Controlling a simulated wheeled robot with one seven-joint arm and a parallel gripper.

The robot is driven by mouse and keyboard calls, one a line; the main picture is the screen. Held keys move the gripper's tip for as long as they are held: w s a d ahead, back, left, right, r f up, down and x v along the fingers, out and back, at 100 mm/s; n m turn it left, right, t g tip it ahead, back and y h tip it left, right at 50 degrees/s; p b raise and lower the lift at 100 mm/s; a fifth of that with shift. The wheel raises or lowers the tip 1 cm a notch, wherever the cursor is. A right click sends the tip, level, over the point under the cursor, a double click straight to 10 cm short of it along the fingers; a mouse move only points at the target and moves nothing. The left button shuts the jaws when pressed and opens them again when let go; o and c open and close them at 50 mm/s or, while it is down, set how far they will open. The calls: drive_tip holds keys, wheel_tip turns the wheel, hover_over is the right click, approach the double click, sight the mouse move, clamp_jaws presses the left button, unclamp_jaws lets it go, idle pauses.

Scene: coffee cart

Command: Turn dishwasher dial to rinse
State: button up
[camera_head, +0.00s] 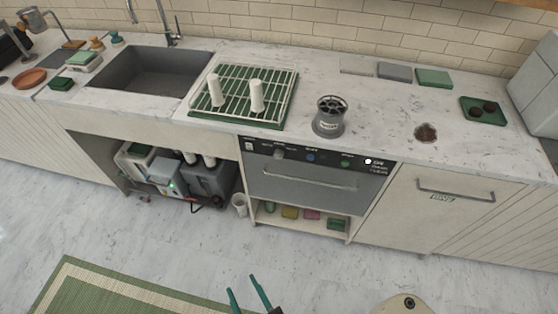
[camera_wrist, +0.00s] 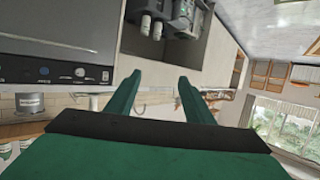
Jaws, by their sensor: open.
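The dishwasher (camera_head: 305,190) is built in under the counter, with its door shut. Its black control panel (camera_head: 328,161) runs along the top and carries a round grey dial (camera_head: 279,153) left of a blue button (camera_head: 310,157) and a green button (camera_head: 346,163). In the wrist view the panel is upside down at the left, with the dial (camera_wrist: 80,72) there; its setting is too small to read. My gripper (camera_head: 241,284) has green fingers, open and empty, over the floor in front of the dishwasher, apart from the dial. Its fingers also show in the wrist view (camera_wrist: 160,76).
A handle bar (camera_head: 310,180) crosses the dishwasher door. An open bay with machines (camera_head: 165,175) lies to the left. The floor in front is clear beside a green rug (camera_head: 120,290).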

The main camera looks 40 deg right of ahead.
drive_tip(key=w+d+f+m+h, duration=0.1)
drive_tip(key=w+d+f+h, duration=0.15)
drive_tip(key=w+d, duration=0.3)
drive_tip(key=m+g+h, duration=0.2)
drive_tip(key=m+h, duration=0.7)
approach(278, 156)
drive_tip(key=x, duration=0.8)
drive_tip(key=shift+f, duration=0.1)
drive_tip(key=c, duration=1)
